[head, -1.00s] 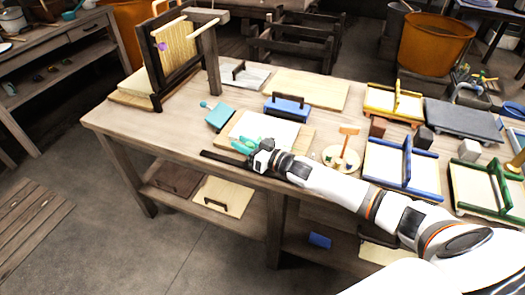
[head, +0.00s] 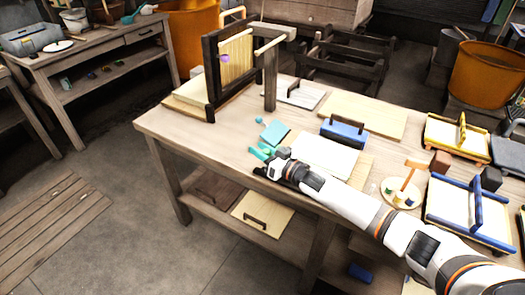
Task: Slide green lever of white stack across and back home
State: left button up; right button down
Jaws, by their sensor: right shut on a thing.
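The white stack (head: 325,157) lies flat on a pale board near the front edge of the workbench. My right gripper (head: 262,152), with teal fingers, is low over the bench's front edge, left of the stack. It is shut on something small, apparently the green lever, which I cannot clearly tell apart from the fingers. A dark strip (head: 261,172) runs along the front edge beneath the gripper; its right part is hidden by my arm. My left gripper is out of view.
A teal block (head: 275,132) lies just behind the gripper. A blue handled block (head: 344,132) stands behind the stack. A dark upright frame (head: 212,70) holds a slatted panel at the back left. A round dish (head: 390,187) and blue-framed mould (head: 455,207) stand to the right.

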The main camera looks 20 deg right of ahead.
jog(key=c, duration=1.5)
grip_release()
jog(key=shift+r, duration=0.15)
jog(key=o, duration=0.4)
jog(key=shift+w+a, duration=0.2)
jog(key=v, duration=1.2)
